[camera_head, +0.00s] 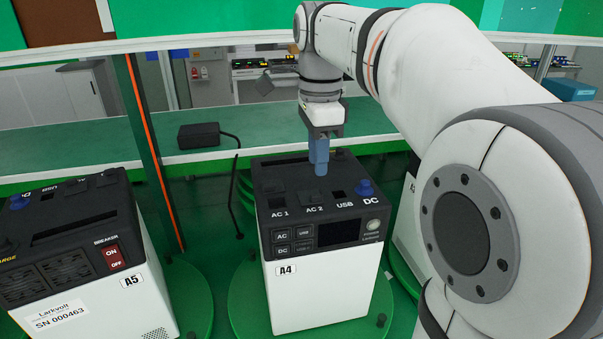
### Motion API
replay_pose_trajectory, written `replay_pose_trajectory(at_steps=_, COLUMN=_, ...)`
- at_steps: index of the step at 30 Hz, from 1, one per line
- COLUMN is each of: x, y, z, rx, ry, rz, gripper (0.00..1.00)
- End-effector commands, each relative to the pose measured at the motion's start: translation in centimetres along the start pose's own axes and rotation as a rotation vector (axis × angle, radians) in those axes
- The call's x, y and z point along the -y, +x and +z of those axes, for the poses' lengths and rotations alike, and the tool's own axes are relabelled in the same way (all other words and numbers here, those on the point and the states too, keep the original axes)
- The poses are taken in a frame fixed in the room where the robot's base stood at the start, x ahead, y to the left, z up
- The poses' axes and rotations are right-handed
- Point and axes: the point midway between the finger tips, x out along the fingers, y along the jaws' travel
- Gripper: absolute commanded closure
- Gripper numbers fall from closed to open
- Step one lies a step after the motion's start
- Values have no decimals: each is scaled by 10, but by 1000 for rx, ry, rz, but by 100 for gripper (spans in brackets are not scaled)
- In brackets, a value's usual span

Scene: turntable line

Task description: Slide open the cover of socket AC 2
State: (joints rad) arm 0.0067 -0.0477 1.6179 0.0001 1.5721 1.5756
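The power station A4 (318,290) stands upright in the middle, white with a black top panel. The AC 2 socket cover (311,197) is a dark piece on that panel, above the printed label "AC 2". It looks closed, though its dark surface is hard to read against the panel. My gripper (320,172) points down from above, its blue fingers pressed together as one narrow block with nothing visible between them. The fingertips are just behind and slightly right of the AC 2 cover, at or just above the panel; contact cannot be told.
The AC 1 socket (277,202) lies left of AC 2, the USB port (339,194) and blue DC knob (365,187) right. Station A5 (95,290) stands at left. A black adapter (199,135) with a cable lies on the green shelf (80,150) behind. My arm fills the right side.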

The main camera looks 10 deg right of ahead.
Motion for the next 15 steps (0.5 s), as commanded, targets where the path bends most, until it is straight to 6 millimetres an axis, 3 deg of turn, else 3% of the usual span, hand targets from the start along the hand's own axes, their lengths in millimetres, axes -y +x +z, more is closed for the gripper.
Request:
replay_pose_trajectory(at_steps=9, x=-1, y=51, z=0, rx=0, ry=-2, rz=3, gripper=71)
replay_pose_trajectory(at_steps=15, x=-1, y=68, z=0, rx=0, ry=-4, rz=1, gripper=71)
